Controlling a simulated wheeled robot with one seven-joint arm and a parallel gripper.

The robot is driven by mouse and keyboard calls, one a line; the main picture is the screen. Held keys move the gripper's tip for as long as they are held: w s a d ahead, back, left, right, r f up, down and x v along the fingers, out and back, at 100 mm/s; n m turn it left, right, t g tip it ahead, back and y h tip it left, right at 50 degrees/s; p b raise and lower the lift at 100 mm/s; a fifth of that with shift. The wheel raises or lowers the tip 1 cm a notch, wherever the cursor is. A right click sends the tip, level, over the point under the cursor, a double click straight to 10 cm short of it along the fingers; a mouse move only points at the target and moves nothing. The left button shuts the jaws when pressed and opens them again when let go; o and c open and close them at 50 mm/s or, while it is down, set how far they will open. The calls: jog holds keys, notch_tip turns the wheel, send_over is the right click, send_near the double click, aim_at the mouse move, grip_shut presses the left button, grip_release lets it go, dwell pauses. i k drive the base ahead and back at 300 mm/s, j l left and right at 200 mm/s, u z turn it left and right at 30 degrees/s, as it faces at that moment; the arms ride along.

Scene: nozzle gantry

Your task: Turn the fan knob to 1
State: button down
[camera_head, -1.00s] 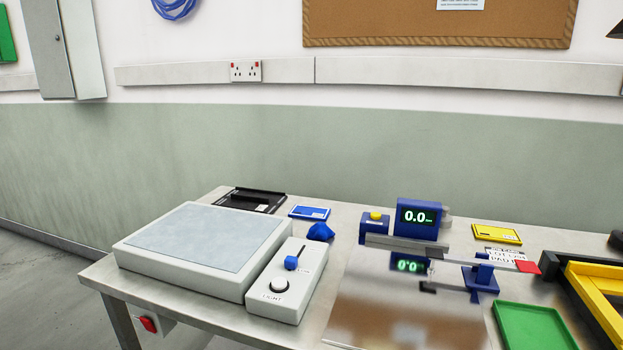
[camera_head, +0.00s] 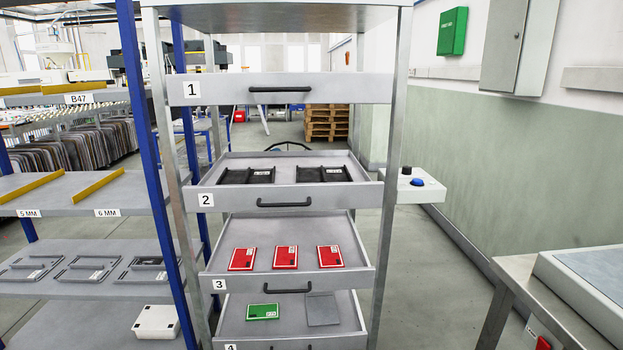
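A small light-grey box (camera_head: 412,190) sticks out to the right of the drawer rack in the head view. A blue round knob (camera_head: 417,182) sits on its top, with a small dark part (camera_head: 406,170) behind it. No fan label or number markings can be read there, so I cannot tell whether this is the fan knob or how it is set. My gripper is not in view.
A rack with numbered drawers (camera_head: 279,89) stands in the middle, several drawers pulled out. Blue-framed shelving (camera_head: 60,209) is on the left. A metal table (camera_head: 527,275) with a grey panel box (camera_head: 590,280) is at the right. Floor between rack and table is clear.

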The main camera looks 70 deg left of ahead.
aim_at(406, 169)
jog(key=u, duration=1.85)
jog(key=i, duration=0.45)
